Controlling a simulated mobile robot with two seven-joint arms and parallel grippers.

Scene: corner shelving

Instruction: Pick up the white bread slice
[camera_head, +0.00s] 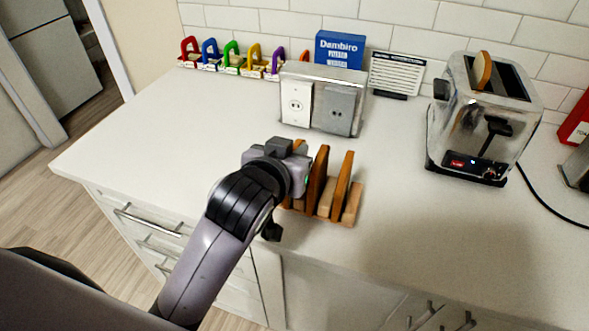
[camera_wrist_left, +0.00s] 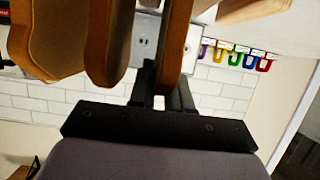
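Several brown-crusted bread slices stand upright in a wooden rack (camera_head: 350,207) on the counter. Two of them, a middle slice (camera_head: 317,177) and a right slice (camera_head: 341,181), show clear of my left gripper in the head view. My left gripper (camera_wrist_left: 165,88) is at the leftmost slice (camera_wrist_left: 177,40), with one finger on each side of its edge. The fingers are close together and seem shut on it. The slice appears to be still among the others in the rack. Its face is mostly hidden, so I cannot tell its bread type. My right gripper is not in view.
A toaster (camera_head: 478,130) with a slice (camera_head: 483,70) standing in its slot is at the right. Behind the rack is an outlet box (camera_head: 323,98). Colored padlocks (camera_head: 231,58) and a blue box (camera_head: 340,48) line the wall. The left counter is clear.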

